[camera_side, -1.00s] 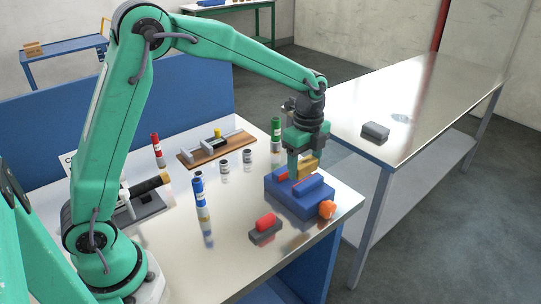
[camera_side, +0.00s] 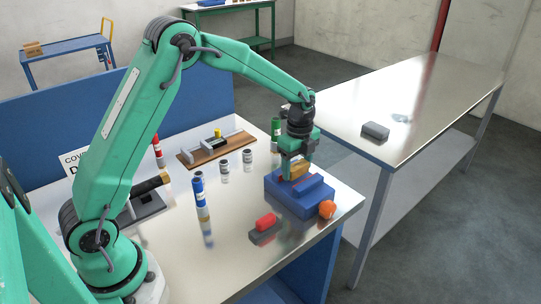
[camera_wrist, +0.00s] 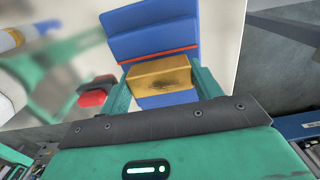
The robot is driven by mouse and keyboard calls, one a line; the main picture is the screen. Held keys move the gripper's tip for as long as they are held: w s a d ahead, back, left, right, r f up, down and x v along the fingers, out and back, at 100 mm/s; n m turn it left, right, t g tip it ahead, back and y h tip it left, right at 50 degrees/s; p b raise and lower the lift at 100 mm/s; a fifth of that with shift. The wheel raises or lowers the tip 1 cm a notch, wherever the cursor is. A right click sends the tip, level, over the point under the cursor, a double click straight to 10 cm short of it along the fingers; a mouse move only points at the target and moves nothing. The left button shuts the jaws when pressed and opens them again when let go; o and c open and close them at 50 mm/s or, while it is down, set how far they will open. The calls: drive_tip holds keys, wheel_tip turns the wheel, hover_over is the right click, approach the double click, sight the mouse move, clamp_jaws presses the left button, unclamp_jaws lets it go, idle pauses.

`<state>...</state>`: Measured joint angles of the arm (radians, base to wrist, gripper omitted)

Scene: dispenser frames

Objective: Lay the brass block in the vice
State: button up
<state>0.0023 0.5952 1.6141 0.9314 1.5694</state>
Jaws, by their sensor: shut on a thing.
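The brass block (camera_side: 299,167) is between the fingers of my gripper (camera_side: 297,170), which is shut on it. The blue vice (camera_side: 301,203), with red strips along its jaws and an orange knob (camera_side: 327,209), stands at the right end of the bench. The block is low at the vice's jaws; I cannot tell whether it touches the vice floor. In the wrist view, the brass block (camera_wrist: 162,76) lies between the green fingers, beside a red strip of the blue vice (camera_wrist: 150,38). The block's underside is hidden.
A red-and-grey piece (camera_side: 265,228) lies in front of the vice. A blue-labelled tube (camera_side: 199,188), a green tube (camera_side: 276,128) and small jars (camera_side: 247,160) stand nearby. A wooden board with a fixture (camera_side: 212,152) lies behind. The bench front centre is clear.

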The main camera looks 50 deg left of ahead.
sight(297, 165)
drive_tip(key=shift+f, duration=1)
drive_tip(key=shift+f, duration=0.15)
drive_tip(key=o, duration=1.2)
wheel_tip(297, 165, up, 12)
drive_tip(key=shift+f, duration=0.25)
drive_tip(key=shift+r, duration=0.4)
drive_tip(key=shift+s+r, duration=0.1)
